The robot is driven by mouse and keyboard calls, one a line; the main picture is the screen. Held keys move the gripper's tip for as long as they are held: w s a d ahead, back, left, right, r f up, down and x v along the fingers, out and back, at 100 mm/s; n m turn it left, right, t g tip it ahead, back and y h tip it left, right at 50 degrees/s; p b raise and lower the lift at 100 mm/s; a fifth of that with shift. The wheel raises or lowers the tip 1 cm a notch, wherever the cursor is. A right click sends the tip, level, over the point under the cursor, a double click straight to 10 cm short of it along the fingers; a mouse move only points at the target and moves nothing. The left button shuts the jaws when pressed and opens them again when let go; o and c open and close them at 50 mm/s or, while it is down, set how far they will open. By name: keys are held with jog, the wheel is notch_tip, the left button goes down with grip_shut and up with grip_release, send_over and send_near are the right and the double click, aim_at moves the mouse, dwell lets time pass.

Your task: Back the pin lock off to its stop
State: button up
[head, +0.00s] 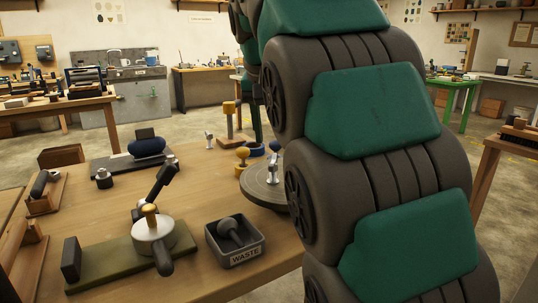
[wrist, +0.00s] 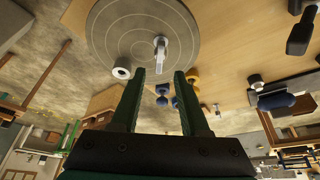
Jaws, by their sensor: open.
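I cannot tell for certain which part is the pin lock. A round grey wheel (head: 262,188) lies on the wooden bench, partly hidden by my arm. A small silver upright fitting (head: 272,170) shows at the wheel. In the wrist view the wheel (wrist: 125,25) fills the upper left, with the silver fitting (wrist: 160,52) on it and a pale ring (wrist: 122,70) near its edge. My gripper (wrist: 162,75) is open and empty, its two green fingers apart below the fitting in the picture. Contact is not visible.
A yellow-knobbed piece (head: 242,157) stands beside the wheel. A waste tray (head: 236,255) holds a dark knobbed part. A green base (head: 120,262) with a lever and round pot stands at front left.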

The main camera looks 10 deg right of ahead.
aim_at(273, 158)
jog(key=shift+x, duration=3.3)
grip_shut()
